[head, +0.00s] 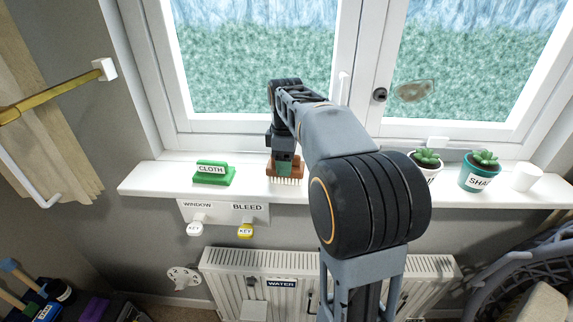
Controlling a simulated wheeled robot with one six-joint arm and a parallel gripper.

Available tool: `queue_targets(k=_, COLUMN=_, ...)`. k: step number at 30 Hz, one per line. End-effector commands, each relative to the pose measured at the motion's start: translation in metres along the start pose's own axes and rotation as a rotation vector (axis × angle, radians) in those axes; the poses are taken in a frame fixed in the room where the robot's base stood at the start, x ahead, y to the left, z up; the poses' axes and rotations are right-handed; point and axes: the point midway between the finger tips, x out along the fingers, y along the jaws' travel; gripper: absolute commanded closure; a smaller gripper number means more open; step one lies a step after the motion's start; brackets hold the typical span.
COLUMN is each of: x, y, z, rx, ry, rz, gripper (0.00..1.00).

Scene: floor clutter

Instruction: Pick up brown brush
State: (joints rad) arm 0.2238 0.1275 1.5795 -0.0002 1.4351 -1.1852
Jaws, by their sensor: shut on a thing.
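The brown brush (285,172) is on or just above the white window sill, left of the middle in the head view. It has a reddish-brown body and pale bristles pointing down. My gripper (283,160) is above it, pointing down, and is shut on it. My wrist hides the top of the brush. I cannot tell whether the bristles touch the sill.
A green block labelled CLOTH (212,174) lies on the sill (150,182) to the left. Potted succulents (480,172) and a white cup (525,176) stand at the right. Keys (245,231) hang below the sill, above a radiator (225,270). The window is behind.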

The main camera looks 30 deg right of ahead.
Motion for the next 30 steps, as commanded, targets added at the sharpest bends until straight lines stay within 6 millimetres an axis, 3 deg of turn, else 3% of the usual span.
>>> queue_targets(k=5, x=-0.026, y=0.000, z=0.000, rx=0.000, ry=0.002, rz=0.005, gripper=0.67)
queue_targets(k=14, x=-0.085, y=-0.052, z=0.006, rx=-0.002, ry=0.003, rz=0.006, gripper=0.67)
queue_targets(k=21, x=-0.105, y=-0.102, z=0.012, rx=-0.003, ry=0.002, rz=0.005, gripper=0.67)
queue_targets(k=30, x=-0.120, y=-0.134, z=0.016, rx=0.000, ry=0.001, rz=0.002, gripper=0.67)
